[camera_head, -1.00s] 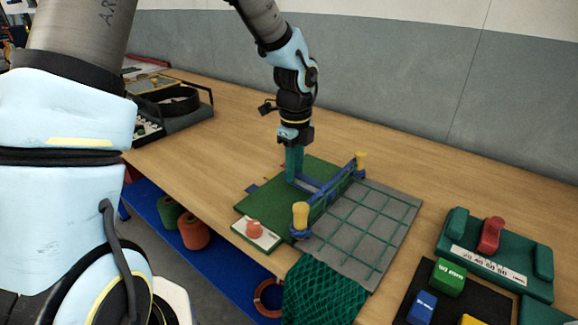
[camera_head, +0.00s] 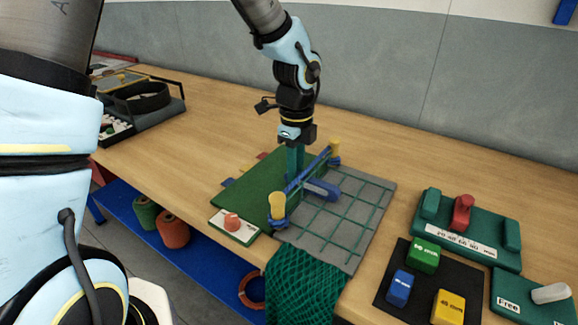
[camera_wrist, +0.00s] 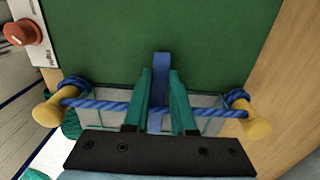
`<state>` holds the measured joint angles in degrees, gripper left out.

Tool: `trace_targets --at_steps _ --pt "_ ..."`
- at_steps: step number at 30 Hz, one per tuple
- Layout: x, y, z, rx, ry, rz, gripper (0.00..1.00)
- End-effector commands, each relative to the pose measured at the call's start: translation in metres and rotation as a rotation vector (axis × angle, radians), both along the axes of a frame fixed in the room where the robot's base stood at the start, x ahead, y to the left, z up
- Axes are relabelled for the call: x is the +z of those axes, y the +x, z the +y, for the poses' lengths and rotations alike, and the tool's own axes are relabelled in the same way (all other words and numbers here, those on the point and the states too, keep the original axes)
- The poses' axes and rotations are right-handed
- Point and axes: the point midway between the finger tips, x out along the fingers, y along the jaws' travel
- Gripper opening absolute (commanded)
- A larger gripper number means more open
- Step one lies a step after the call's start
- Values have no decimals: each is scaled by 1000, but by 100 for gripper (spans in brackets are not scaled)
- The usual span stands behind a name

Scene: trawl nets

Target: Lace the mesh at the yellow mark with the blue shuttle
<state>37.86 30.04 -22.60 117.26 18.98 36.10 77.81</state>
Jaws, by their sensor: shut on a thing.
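My gripper (camera_head: 294,168) points down over the bench, with its teal fingers beside the blue rope (camera_head: 302,177) strung between two yellow posts. It is shut on the blue shuttle (camera_head: 322,189), whose end sticks out on the grey panel side of the rope. In the wrist view, the shuttle (camera_wrist: 160,68) lies between the fingers, crossing the rope line at right angles; I cannot tell whether it is above or below the rope. The green mesh (camera_head: 352,218) spreads over the grey panel (camera_head: 340,240). I cannot make out a yellow mark on it.
A green board (camera_head: 245,190) lies left of the rope. Beside it is a white plate with a red knob (camera_head: 232,221). The yellow posts (camera_head: 277,205) (camera_head: 334,150) stand close around the gripper. Coloured blocks (camera_head: 423,255) and a green gauge stand (camera_head: 470,228) are at right.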

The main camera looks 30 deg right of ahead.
Motion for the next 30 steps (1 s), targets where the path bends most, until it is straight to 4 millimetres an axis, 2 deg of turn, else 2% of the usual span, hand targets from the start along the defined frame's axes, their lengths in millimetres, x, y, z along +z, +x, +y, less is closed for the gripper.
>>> trace_targets --at_steps 13,14,21,23,30 --pt "0 -4 -2 1 0 0 0" --pt "0 -4 -2 1 0 0 25" --pt "0 -4 -2 1 0 0 52" --pt "0 -4 -2 1 0 0 59" --pt "0 -4 -2 1 0 0 59"
